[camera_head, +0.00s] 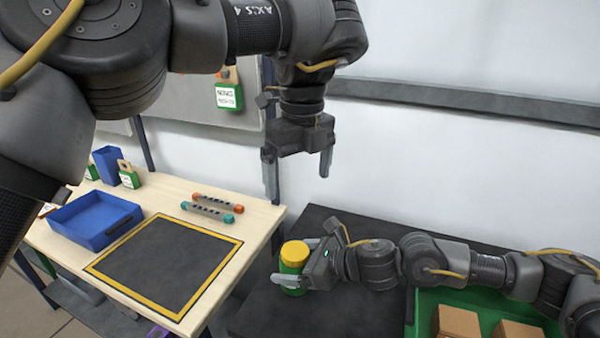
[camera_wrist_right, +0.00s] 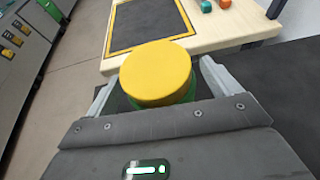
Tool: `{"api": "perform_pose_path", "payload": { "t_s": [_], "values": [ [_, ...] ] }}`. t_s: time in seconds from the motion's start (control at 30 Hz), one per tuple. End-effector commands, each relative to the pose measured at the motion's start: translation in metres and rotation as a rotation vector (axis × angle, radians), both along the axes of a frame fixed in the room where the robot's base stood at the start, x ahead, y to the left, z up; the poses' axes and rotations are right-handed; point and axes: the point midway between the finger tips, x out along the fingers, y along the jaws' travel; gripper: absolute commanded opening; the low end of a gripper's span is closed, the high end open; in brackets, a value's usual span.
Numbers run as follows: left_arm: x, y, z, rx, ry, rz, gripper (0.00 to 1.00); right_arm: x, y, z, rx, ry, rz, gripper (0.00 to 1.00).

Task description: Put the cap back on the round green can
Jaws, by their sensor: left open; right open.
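The round green can (camera_head: 290,284) stands upright on the dark surface (camera_head: 330,315) in the head view. The yellow cap (camera_head: 295,251) sits on top of the can; whether it is fully seated I cannot tell. My right gripper (camera_head: 293,263) is open, with its fingers on either side of the can. In the right wrist view the cap (camera_wrist_right: 157,72) hides most of the can, leaving a green strip below it. Whether the fingers touch the can is unclear. My left gripper (camera_head: 298,186) is open, empty and pointing down, well above the can.
A wooden table (camera_head: 262,212) at left holds a blue tray (camera_head: 95,219), a yellow-edged dark mat (camera_head: 165,262) and two small rods (camera_head: 212,207). A green crate (camera_head: 425,310) with brown boxes (camera_head: 457,322) stands at lower right.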

Motion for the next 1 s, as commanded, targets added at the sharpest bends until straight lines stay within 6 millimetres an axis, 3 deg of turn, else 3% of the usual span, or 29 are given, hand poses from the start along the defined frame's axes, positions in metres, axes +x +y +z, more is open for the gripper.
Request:
{"api": "perform_pose_path", "payload": {
  "t_s": [0.6, 1.0],
  "values": [
    [0.000, 0.000, -0.026, 0.000, 0.000, 0.000, 1.00, -0.037, -0.082, 0.036, 0.001, -0.002, -0.001, 0.89],
    [0.000, 0.000, -0.027, 0.000, 0.000, 0.000, 1.00, -0.041, -0.089, 0.041, 0.000, -0.002, -0.001, 0.89]
  ]
}}
